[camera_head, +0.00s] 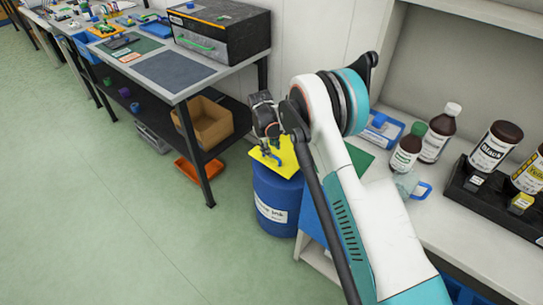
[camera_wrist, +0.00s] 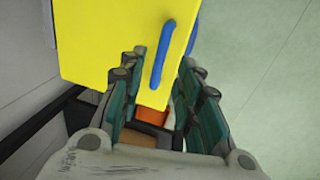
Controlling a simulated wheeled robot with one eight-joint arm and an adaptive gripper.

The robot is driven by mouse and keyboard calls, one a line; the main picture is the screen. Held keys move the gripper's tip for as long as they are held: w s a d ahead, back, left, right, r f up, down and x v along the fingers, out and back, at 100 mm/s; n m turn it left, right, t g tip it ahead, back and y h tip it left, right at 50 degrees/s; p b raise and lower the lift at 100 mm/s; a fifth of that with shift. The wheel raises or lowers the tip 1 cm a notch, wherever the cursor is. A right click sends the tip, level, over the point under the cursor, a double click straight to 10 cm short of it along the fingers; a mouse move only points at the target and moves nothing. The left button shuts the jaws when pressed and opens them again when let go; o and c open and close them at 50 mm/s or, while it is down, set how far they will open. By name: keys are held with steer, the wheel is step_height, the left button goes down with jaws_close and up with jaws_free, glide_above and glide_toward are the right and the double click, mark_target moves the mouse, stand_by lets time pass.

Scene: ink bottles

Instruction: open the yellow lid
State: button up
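The yellow lid (camera_head: 285,158) is a flat square plate on top of the blue barrel (camera_head: 277,200). It fills the upper left of the wrist view (camera_wrist: 100,40), where its blue bar handle (camera_wrist: 158,68) shows. The barrel's blue edge (camera_wrist: 192,42) shows just right of the lid. My gripper (camera_head: 268,143) is directly over the lid. In the wrist view its two green-padded fingers (camera_wrist: 165,66) are apart, with the handle's lower end between the tips. I see gaps beside the handle, so it does not look gripped. My gripper partly hides the lid in the head view.
A workbench (camera_head: 215,78) with a lower shelf stands left of the barrel, holding a cardboard box (camera_head: 208,123). An orange bin (camera_head: 190,172) is on the floor. The right counter (camera_head: 460,215) holds brown bottles (camera_head: 438,133). Green floor is clear at left.

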steer(key=shift+w+d+f+b, duration=0.15)
steer(key=shift+f+b, duration=0.15)
steer(key=shift+f, duration=0.7)
steer(key=shift+w+d+f+b, duration=0.15)
steer(key=shift+f+b, duration=0.1)
steer(key=shift+f, duration=0.7)
steer(key=shift+c, duration=0.2)
jaws_close()
